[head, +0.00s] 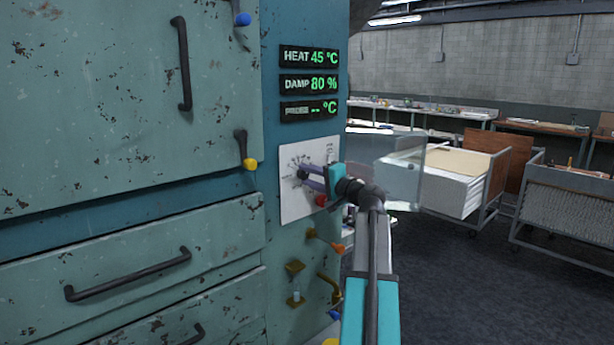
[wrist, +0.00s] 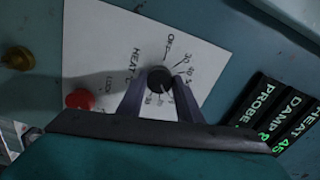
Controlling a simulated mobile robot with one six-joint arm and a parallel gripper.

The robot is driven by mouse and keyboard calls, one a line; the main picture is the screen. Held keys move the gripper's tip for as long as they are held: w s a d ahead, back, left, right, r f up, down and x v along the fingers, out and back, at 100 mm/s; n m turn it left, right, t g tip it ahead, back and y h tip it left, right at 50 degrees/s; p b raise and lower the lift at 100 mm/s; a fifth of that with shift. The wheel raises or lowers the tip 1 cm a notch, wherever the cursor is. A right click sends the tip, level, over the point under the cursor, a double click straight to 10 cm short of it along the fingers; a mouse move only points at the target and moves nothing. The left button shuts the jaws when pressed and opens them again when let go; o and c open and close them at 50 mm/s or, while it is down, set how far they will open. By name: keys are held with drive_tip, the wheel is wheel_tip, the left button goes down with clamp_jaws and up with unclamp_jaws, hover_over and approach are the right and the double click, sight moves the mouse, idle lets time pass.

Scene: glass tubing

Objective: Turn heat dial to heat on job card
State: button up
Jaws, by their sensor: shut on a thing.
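The heat dial is a small black knob (wrist: 159,80) on a white plate (wrist: 110,45) marked HEAT, OFF and several numbers. In the head view the dial (head: 302,175) sits on the white plate of the teal cabinet. My gripper (wrist: 157,88) has its two purple fingers on either side of the knob and is shut on it; it also shows in the head view (head: 305,177). The exact pointer setting is too small to tell. The HEAT display (head: 309,57) reads 45 °C. No job card can be made out.
A red button (wrist: 80,99) is on the plate near the dial. The DAMP display (head: 309,84) reads 80 % and the PROBE display (head: 309,110) shows dashes. Knobs and taps (head: 325,240) are below the plate. A cart with white drawers (head: 440,190) stands right.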

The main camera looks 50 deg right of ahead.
idle(0.3)
drive_tip(key=o, duration=1)
drive_tip(key=shift+o, duration=0.2)
drive_tip(key=shift+s, duration=0.1)
drive_tip(key=s+a+b, duration=0.1)
drive_tip(key=s+b, duration=0.1)
drive_tip(key=s, duration=1.1)
drive_tip(key=shift+s, duration=0.35)
